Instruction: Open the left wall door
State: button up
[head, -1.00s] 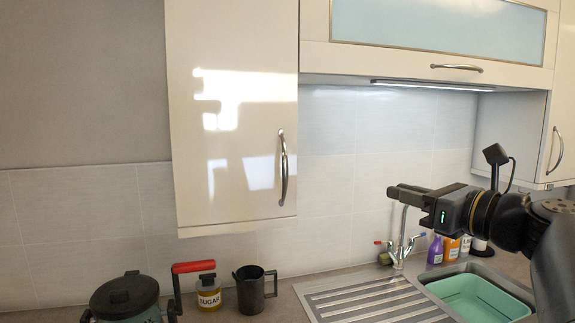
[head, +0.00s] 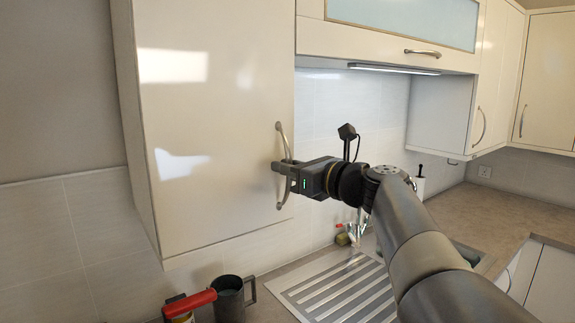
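The left wall door (head: 215,120) is a glossy cream door on the wall cabinet at the left in the head view. It looks shut, flush with its cabinet. Its curved metal handle (head: 280,135) runs upright near the door's right edge. My gripper (head: 283,167) is at the handle, with its fingers pointing left across the handle's middle. The fingers hide that part of the handle. I cannot tell whether they are closed on it or only around or in front of it.
A flap cabinet (head: 440,58) with a frosted panel hangs to the right, and another wall door (head: 487,110) stands beyond it. Below are a dark mug (head: 229,300), a red-handled item (head: 190,303) and the sink drainer (head: 335,290). Space left of the cabinet is clear.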

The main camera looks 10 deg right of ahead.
grip_shut()
jog(key=shift+s, duration=0.1)
dwell(0.4)
